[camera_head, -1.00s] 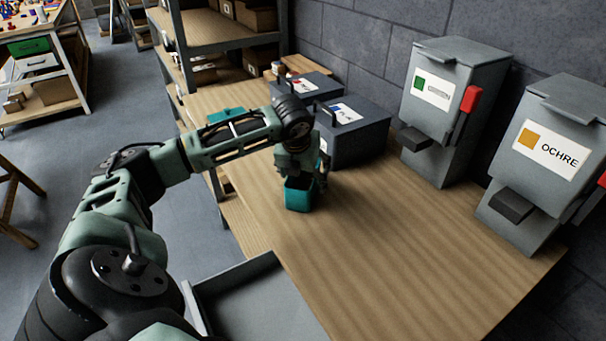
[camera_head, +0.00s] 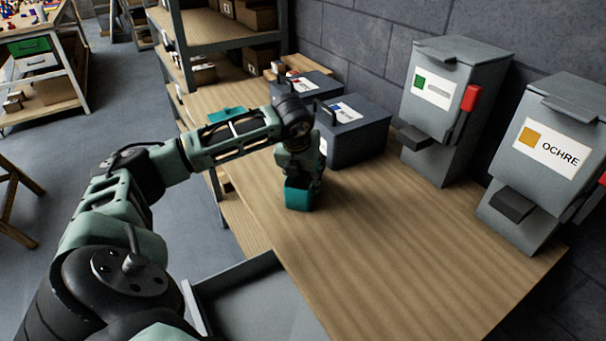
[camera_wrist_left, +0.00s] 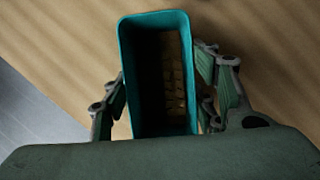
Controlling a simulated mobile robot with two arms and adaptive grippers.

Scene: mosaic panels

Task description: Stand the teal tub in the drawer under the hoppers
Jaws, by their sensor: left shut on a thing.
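The teal tub (camera_head: 299,194) is upright at the left part of the wooden bench, below my left gripper (camera_head: 300,174). In the left wrist view the tub (camera_wrist_left: 126,75) is seen from above, with small tan pieces on its floor. My left gripper (camera_wrist_left: 168,100) is shut on it, one finger at each side. I cannot tell whether the tub touches the bench. The open grey drawer (camera_head: 237,284) juts out at the front, below the bench top; its visible floor is bare. Two grey hoppers (camera_head: 446,105) (camera_head: 545,150) stand at the back right. My right gripper is not in view.
Dark lidded boxes (camera_head: 355,138) stand close behind the tub. A shelf rack (camera_head: 222,45) with cartons is at the back left. The bench top (camera_head: 400,255) between tub and hoppers is clear.

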